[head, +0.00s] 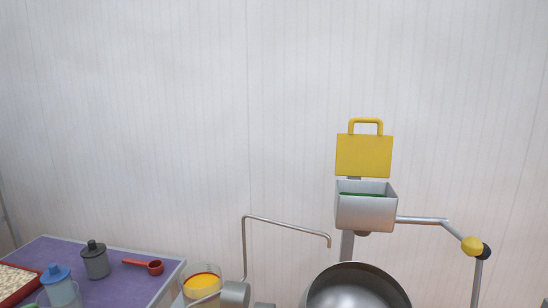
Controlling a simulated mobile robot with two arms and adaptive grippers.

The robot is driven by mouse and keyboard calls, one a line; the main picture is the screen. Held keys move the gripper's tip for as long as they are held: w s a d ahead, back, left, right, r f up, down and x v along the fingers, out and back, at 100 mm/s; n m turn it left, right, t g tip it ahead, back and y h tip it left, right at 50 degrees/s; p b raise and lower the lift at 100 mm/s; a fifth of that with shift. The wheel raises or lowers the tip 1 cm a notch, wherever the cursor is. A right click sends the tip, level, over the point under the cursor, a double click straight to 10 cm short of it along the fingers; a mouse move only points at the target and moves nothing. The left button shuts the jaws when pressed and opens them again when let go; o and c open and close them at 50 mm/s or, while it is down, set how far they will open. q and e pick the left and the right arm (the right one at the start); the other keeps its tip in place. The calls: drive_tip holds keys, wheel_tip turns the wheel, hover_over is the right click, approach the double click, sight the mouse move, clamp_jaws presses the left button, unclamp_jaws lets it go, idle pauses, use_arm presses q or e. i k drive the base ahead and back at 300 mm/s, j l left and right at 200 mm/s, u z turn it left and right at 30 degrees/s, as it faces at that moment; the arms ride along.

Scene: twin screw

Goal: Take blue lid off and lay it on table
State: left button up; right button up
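The blue lid (56,274) with a knob on top sits on a pale bluish jar (62,293) at the lower left of the head view. The jar stands upright on the purple-topped table (125,290), near the bottom edge of the picture, where its base is partly cut off. Neither of my grippers can be made out in this view.
A grey jar with a dark lid (95,261), a red scoop (145,266) and a red-rimmed tray (18,283) share the table. Right of it are a container of yellow contents (202,283), a bent pipe (285,223), a metal bowl (356,288) and a hopper (366,209) with its yellow lid (364,156) raised.

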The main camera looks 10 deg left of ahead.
sight(55, 274)
drive_tip(key=u, duration=1.75)
